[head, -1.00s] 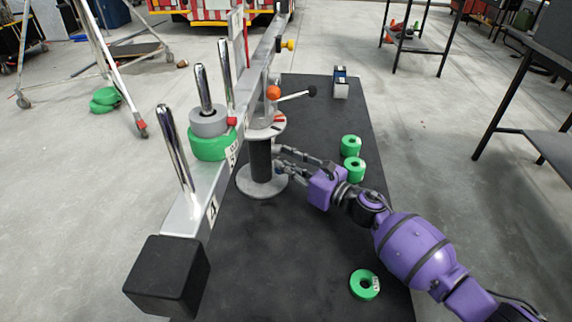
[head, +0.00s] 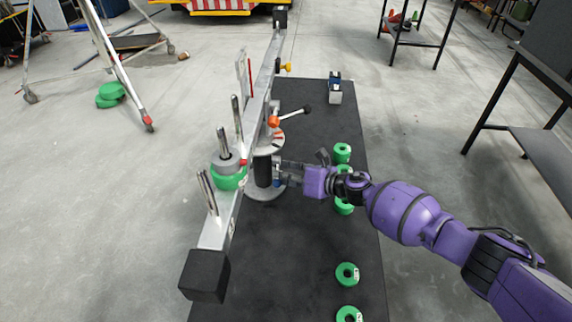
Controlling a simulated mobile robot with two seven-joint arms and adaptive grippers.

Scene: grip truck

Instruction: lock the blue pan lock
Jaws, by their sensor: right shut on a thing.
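The jib arm (head: 262,85), a long silver beam, runs from lower left to the top and sits on a black column (head: 263,170) with a round grey base. A small blue part, which I take as the blue pan lock (head: 277,183), shows beside the column at my fingertips. It is mostly hidden by the fingers, so its angle cannot be told. My right gripper (head: 281,173) reaches in from the right and is shut on it, close against the column's right side. My left gripper is not in view.
An orange knob (head: 274,121) and a black-tipped lever (head: 307,109) are above the column. Green weights (head: 347,274) lie along the black platform's right side. A black end block (head: 205,275) hangs at the beam's near end. A dark table (head: 540,150) stands right.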

